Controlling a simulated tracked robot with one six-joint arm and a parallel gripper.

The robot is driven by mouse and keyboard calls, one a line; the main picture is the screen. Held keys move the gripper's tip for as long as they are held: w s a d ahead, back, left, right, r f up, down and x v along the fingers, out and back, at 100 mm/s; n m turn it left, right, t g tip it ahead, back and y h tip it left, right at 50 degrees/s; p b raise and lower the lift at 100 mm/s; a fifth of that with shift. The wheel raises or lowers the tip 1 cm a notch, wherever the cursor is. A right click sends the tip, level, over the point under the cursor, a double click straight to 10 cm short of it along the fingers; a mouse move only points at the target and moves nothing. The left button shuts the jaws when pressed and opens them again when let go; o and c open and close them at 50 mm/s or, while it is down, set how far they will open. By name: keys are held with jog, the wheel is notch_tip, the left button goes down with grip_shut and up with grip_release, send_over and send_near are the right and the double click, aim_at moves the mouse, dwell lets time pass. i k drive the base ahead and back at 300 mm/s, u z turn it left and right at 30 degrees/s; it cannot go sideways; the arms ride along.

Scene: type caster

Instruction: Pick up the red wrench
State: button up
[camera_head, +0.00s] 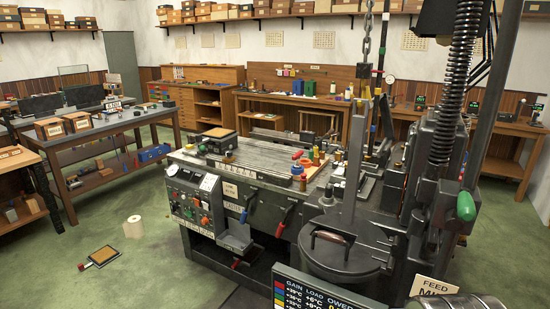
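I cannot make out a red wrench for certain. Small red pieces (297,155) lie among coloured parts on the worktop of the dark machine (262,160) in the middle. A red-tipped lever (280,230) hangs on the machine's front. A small red item (84,266) lies on the green floor at the lower left, beside a tan, dark-framed square tile (101,257). All are too small to tell their exact shape. I cannot pick out my gripper in this view.
A round lidded pot (340,250) and a display panel (320,292) stand in front. A white roll (133,227) stands on the floor. Workbenches (110,125) line the left and back.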

aim_at(297, 157)
jog(key=u, duration=0.4)
jog(key=i, duration=0.5)
jog(key=u, duration=0.75)
jog(key=i, duration=0.7)
jog(key=u, duration=0.3)
jog(key=i, duration=1.5)
jog(key=z, duration=0.6)
jog(key=i, duration=0.6)
jog(key=z, duration=0.85)
jog(key=i, duration=0.5)
jog(key=z, duration=0.3)
